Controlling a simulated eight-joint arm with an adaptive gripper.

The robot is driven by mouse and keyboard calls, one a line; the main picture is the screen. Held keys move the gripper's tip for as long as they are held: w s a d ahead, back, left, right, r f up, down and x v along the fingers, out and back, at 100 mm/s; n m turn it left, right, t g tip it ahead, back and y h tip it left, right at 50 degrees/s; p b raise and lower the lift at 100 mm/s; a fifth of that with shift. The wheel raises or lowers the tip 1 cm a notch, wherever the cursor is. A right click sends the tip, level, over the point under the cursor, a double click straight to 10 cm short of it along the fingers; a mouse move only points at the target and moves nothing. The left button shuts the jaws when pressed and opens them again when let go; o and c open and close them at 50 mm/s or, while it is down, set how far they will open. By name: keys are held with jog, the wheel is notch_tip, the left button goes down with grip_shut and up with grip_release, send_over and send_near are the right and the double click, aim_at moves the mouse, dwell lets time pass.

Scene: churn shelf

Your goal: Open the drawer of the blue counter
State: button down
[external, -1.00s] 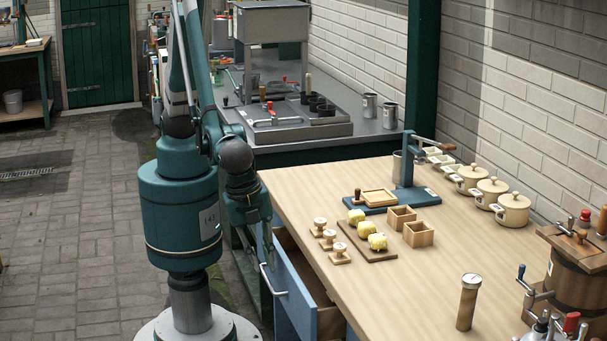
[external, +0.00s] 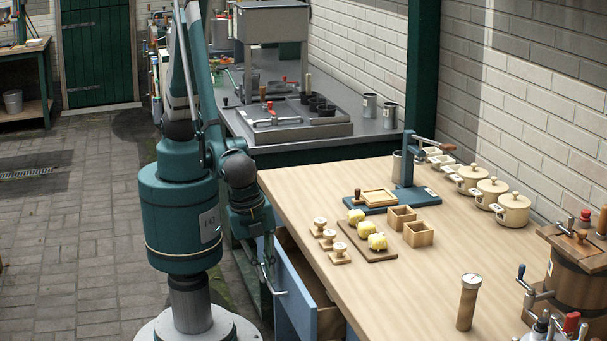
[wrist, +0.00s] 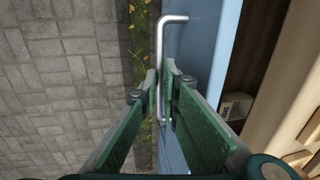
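The blue counter's drawer (external: 294,294) stands partly pulled out at the counter's left side, with its blue front and a dark gap into its inside visible. Its silver bar handle (wrist: 159,50) is on the outer face of the blue front (wrist: 205,45) in the wrist view. My gripper (wrist: 161,78) is at the handle, one green finger on each side of the bar. The fingertips are close to the bar; whether they press on it cannot be told. In the external view my gripper (external: 264,255) is small and partly merges with the handle.
The wooden counter top (external: 400,275) above the drawer carries a board with yellow lumps (external: 377,242), stamps, small boxes and several pots (external: 513,210). The paved floor (external: 85,240) to the left of the drawer is clear.

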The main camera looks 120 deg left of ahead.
jog(key=s+d+b, duration=0.1)
jog(key=s+d, duration=1.6)
jog(key=shift+s+d, duration=0.3)
jog(key=c, duration=2.9)
grip_release()
jog(key=shift+o, duration=0.2)
jog(key=shift+r, duration=0.2)
notch_tip(320, 180, up, 11)
jog(key=s+d, duration=0.1)
jog(key=shift+s+d+r, duration=0.2)
jog(key=shift+s+d, duration=0.1)
